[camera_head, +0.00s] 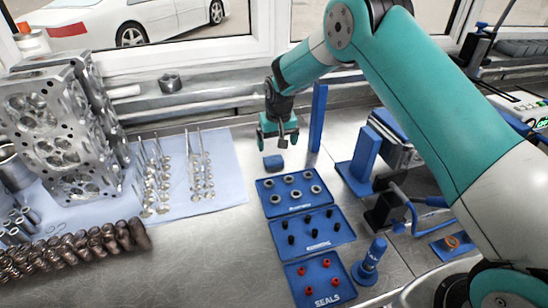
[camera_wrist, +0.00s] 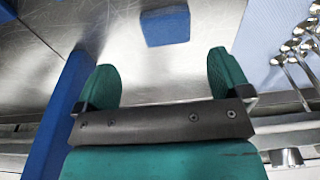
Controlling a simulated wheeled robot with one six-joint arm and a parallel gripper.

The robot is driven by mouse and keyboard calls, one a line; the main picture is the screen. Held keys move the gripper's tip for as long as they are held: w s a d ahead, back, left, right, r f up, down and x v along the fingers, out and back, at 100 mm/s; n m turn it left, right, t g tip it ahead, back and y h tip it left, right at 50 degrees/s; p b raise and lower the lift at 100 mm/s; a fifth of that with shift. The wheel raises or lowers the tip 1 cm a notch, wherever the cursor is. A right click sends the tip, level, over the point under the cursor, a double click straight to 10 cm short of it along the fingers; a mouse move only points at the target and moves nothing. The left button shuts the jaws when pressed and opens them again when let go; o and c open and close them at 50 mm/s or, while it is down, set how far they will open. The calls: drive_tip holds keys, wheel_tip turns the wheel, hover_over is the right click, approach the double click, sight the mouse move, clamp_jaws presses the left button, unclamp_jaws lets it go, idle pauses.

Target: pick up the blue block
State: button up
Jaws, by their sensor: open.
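The blue block (camera_head: 273,163) is small and lies on the metal bench, just behind the top blue parts tray. My gripper (camera_head: 279,138) is open and empty above and slightly behind the block, pointing down. In the wrist view the block (camera_wrist: 165,26) shows beyond the two green fingers (camera_wrist: 165,78), near the top middle. It is apart from the fingers and not between them.
A tall blue post (camera_head: 318,117) stands close to the right of my gripper. Blue trays (camera_head: 312,229) with rings, black parts and red seals lie in front. Valves stand on a pale blue cloth (camera_head: 222,150) at left. Bare bench (camera_head: 210,255) lies front left.

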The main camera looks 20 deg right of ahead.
sight(273, 159)
drive_tip(key=shift+w+f, duration=0.1)
drive_tip(key=shift+f, duration=0.75)
drive_tip(key=shift+a+f+p, duration=0.15)
drive_tip(key=shift+f+p, duration=0.4)
drive_tip(key=shift+p, duration=0.1)
drive_tip(key=shift+w+a+f+p, duration=0.15)
drive_tip(key=shift+f+p, duration=0.35)
drive_tip(key=shift+f, duration=0.6)
drive_tip(key=shift+w+a+f+p, duration=0.15)
drive_tip(key=shift+f+p, duration=0.3)
drive_tip(key=shift+f, duration=0.6)
drive_tip(key=c, duration=1)
